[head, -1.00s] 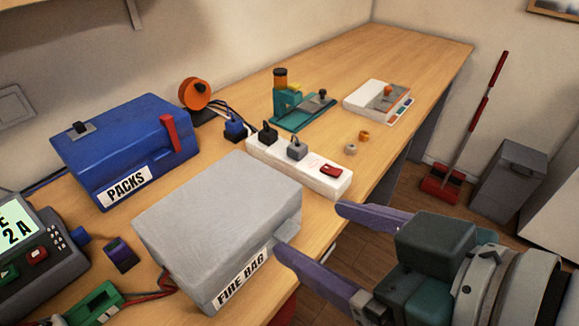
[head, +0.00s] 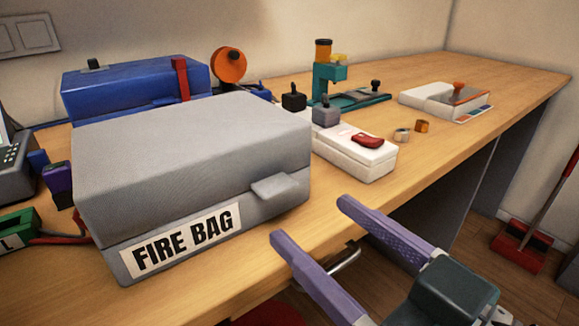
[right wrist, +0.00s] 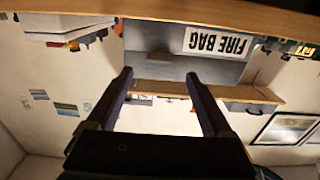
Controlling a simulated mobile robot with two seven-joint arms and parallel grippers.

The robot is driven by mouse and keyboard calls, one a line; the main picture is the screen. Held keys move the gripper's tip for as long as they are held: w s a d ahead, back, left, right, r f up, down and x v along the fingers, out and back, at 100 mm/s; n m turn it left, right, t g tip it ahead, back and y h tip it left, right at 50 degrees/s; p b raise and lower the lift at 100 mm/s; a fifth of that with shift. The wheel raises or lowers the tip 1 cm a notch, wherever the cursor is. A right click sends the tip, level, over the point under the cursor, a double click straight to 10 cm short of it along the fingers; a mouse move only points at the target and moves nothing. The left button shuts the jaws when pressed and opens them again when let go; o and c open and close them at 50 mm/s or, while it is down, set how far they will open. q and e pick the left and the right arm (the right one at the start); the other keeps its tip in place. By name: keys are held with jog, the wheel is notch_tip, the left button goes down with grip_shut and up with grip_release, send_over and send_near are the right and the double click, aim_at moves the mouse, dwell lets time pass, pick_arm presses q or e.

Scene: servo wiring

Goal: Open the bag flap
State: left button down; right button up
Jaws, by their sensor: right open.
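The grey fire bag (head: 190,150) sits on the bench at the left of the head view, its flap lying closed over the top. A small grey tab (head: 275,187) sticks out from the flap's front edge, right of the FIRE BAG label (head: 188,240). My right gripper (head: 308,218) is open and empty, in front of the bag and apart from it, a little right of and below the tab. In the right wrist view the bag (right wrist: 155,40) appears upside down beyond the open fingers (right wrist: 158,78). My left gripper is not in view.
A blue PACKS box (head: 135,85) stands behind the bag. A white power strip (head: 360,152) with plugs and a red switch lies to its right, near small rings (head: 402,135). A drawer handle (head: 335,268) is below the bench edge.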

aim_at(282, 193)
jog(key=x, duration=0.6)
jog(key=shift+w+a+b, duration=0.1)
jog(key=shift+w+b, duration=0.05)
jog(key=shift+b, duration=0.25)
grip_shut()
dwell(0.5)
